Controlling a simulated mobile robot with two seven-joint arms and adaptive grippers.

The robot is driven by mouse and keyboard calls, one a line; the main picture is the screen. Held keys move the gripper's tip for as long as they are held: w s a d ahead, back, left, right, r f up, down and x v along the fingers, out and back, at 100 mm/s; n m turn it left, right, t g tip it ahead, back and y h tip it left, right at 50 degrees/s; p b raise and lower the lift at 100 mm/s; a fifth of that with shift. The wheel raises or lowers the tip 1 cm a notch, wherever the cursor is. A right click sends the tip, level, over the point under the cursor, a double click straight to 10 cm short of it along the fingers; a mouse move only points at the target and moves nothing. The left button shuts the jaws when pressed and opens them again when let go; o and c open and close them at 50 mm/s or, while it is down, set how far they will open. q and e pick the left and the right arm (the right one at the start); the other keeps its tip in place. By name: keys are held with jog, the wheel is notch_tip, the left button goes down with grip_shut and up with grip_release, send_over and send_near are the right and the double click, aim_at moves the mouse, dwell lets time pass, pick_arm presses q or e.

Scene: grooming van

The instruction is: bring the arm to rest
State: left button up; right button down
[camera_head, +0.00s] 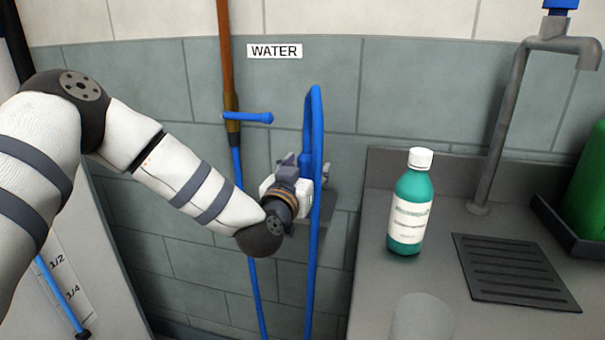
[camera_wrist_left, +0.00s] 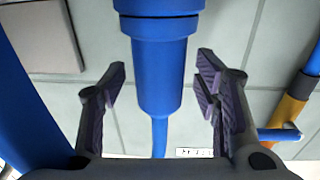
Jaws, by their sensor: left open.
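My left arm (camera_head: 195,185) reaches in from the left toward the tiled wall. My left gripper (camera_head: 290,160) is at the blue hose, and its fingers are mostly hidden behind my wrist there. In the left wrist view the gripper's (camera_wrist_left: 161,80) two dark fingers stand apart, one on each side of a thick blue hose fitting (camera_wrist_left: 165,70), with gaps visible on both sides. The same blue fitting (camera_head: 306,160) shows in the head view, with the blue hose (camera_head: 316,120) looping above it. My right gripper is out of view.
A copper pipe (camera_head: 226,50) with a blue lever (camera_head: 250,118) runs down the wall left of the gripper, near the WATER label (camera_head: 275,51). Right of it, the grey counter (camera_head: 370,290) holds a green bottle (camera_head: 410,205), a clear cup (camera_head: 422,318) and a drain grate (camera_head: 515,270).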

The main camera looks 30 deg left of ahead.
pick_arm(q)
jog(key=s+d, duration=0.2)
jog(key=s, duration=0.9)
jog(key=s+d+f+m+g+h, duration=0.1)
jog(key=s+d+f+g+h, duration=0.15)
jog(key=s+f, duration=0.4)
jog(key=s+d+f+g+h+p, duration=0.15)
jog(key=s+f+g, duration=0.25)
jog(key=f, duration=0.6)
jog(key=s+d+f+m+g+h+b, duration=0.1)
jog(key=s+d+f+g, duration=0.3)
jog(key=f, duration=0.4)
jog(key=s+a+f+g, duration=0.1)
jog(key=s+f+g, duration=0.1)
jog(key=s, duration=0.7)
jog(key=s+a+f+g+y+p, duration=0.1)
jog(key=s+f+g, duration=0.2)
jog(key=s, duration=0.6)
jog(key=s+a+f+g, duration=0.1)
jog(key=s+f+g, duration=0.2)
jog(key=s, duration=0.7)
jog(key=shift+a+g+y, duration=0.15)
jog(key=shift+g+y, duration=0.25)
jog(key=shift+g, duration=0.55)
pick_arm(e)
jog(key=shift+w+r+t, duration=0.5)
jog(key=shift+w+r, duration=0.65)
pick_arm(q)
jog(key=shift+f, duration=0.15)
